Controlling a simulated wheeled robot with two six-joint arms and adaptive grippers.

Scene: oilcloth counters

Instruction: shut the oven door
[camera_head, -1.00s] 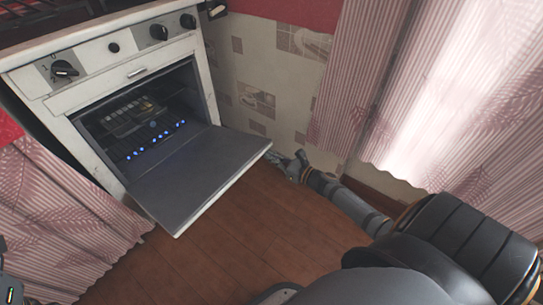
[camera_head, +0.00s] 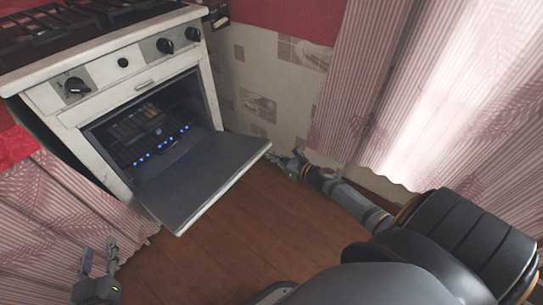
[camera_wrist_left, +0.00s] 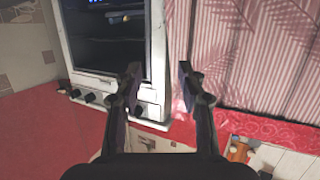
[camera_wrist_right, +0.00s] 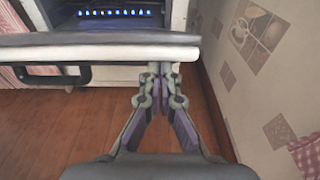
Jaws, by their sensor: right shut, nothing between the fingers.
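The white oven (camera_head: 100,127) stands at the left in the head view. Its door (camera_head: 205,180) hangs open, folded down and out from the lit cavity. My right gripper (camera_head: 298,157) is shut and empty, just beyond the door's right corner. In the right wrist view its fingertips (camera_wrist_right: 164,68) are at the lower side of the door's edge (camera_wrist_right: 90,47), near its right end; I cannot tell if they touch. The black handle (camera_wrist_right: 55,78) hangs under the door. My left gripper (camera_head: 100,255) is open and empty at the lower left, apart from the door.
A pink curtain (camera_head: 60,215) hangs left of the oven and another (camera_head: 350,90) at the right. A tiled wall (camera_head: 260,80) is close behind my right gripper. The wooden floor (camera_head: 225,250) before the door is clear.

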